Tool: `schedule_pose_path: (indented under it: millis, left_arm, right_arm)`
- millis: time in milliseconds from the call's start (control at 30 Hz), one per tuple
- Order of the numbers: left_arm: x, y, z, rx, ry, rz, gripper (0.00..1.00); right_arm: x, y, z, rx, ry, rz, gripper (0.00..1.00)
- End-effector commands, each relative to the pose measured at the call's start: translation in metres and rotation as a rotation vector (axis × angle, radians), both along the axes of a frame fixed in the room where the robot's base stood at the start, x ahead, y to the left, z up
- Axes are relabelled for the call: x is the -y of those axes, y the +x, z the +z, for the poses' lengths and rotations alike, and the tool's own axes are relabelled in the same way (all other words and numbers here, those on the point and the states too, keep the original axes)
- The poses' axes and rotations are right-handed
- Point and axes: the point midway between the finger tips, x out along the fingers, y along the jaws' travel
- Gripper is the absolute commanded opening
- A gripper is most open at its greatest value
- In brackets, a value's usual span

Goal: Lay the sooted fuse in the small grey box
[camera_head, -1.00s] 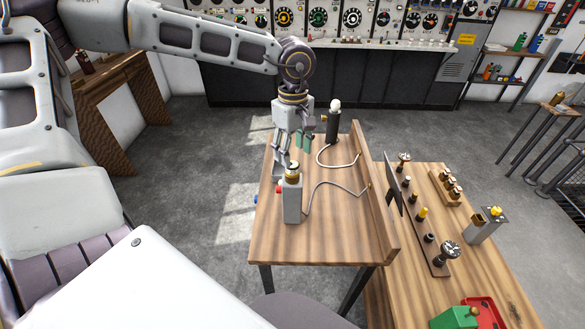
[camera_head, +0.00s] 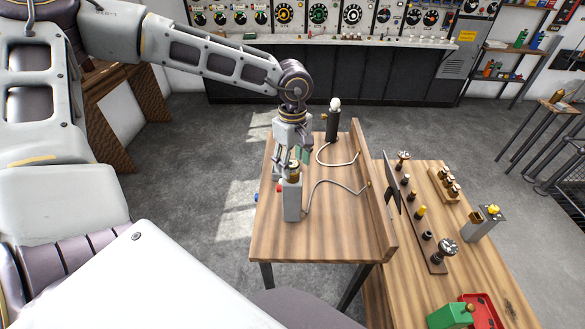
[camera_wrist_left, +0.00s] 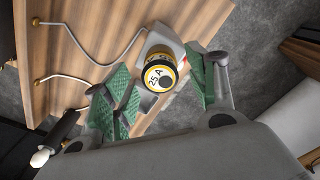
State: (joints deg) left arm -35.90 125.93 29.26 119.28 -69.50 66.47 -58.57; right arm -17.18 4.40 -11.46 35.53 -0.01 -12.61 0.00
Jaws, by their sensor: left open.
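A fuse with a yellow ring marked "25 A" and a dark centre (camera_wrist_left: 162,76) sits on top of an upright grey housing (camera_head: 292,205) on the wooden bench. It shows as a dark and brass cap in the head view (camera_head: 293,171). I cannot tell for sure that it is the sooted one. My left gripper (camera_head: 290,160) is open just above the fuse, with its green-padded fingers on either side of it and apart from it.
A cable runs from the housing to the bench's raised wooden edge (camera_head: 372,190). A black cylinder with a white tip (camera_head: 333,122) stands at the back. The right bench holds a wooden strip of fuse-like parts (camera_head: 432,258), a green box (camera_head: 450,317) and a red tray (camera_head: 490,317).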

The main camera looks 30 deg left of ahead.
Motion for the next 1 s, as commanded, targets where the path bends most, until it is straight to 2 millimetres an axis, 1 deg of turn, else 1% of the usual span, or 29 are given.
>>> schedule_pose_path:
  millis: [33,400,433,467,767,1000]
  left_arm:
    - [0.0,0.0,0.0,0.0,0.0,0.0,0.58]
    - [0.0,0.0,0.0,0.0,0.0,0.0,0.1]
    - [0.0,0.0,0.0,0.0,0.0,0.0,0.08]
    - [0.0,0.0,0.0,0.0,0.0,0.0,0.05]
    - [0.0,0.0,0.002,0.001,0.0,0.0,0.04]
    - [0.0,0.001,0.014,0.003,0.0,0.0,0.04]
  right_arm:
    - [0.0,0.0,0.0,0.0,0.0,0.0,0.78]
    - [0.001,0.0,0.0,0.0,-0.001,0.0,0.78]
    - [0.001,0.0,0.0,0.0,-0.001,0.0,0.78]
    - [0.001,0.0,0.0,0.0,-0.001,0.0,0.78]
    - [0.004,0.0,0.0,0.0,-0.004,0.002,0.78]
    - [0.005,0.0,-0.004,0.0,-0.005,0.002,0.78]
